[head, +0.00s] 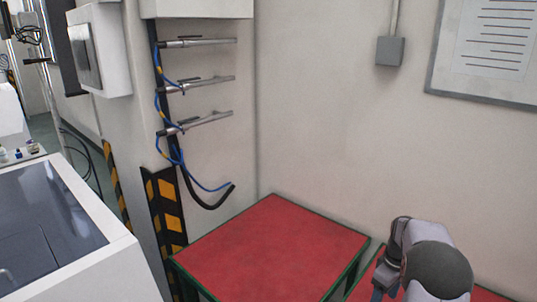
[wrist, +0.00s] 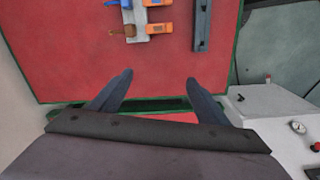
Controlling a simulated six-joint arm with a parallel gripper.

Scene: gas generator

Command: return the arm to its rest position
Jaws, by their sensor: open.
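My gripper (wrist: 159,80) shows in the wrist view with its two dark fingers spread wide apart. Nothing is between the fingers, and they hang over the edge of a red table with a green rim. Part of my arm (head: 430,265), grey and white, shows at the bottom right of the head view, in front of the red surface there. The fingers cannot be made out in the head view.
The red table (wrist: 70,60) holds orange and blue-handled tools (wrist: 157,28) and a dark bar (wrist: 202,25). A white unit with a gauge (wrist: 298,127) stands right. In the head view, a red tabletop (head: 270,245) is bare; wall pipes (head: 195,87) carry blue hoses.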

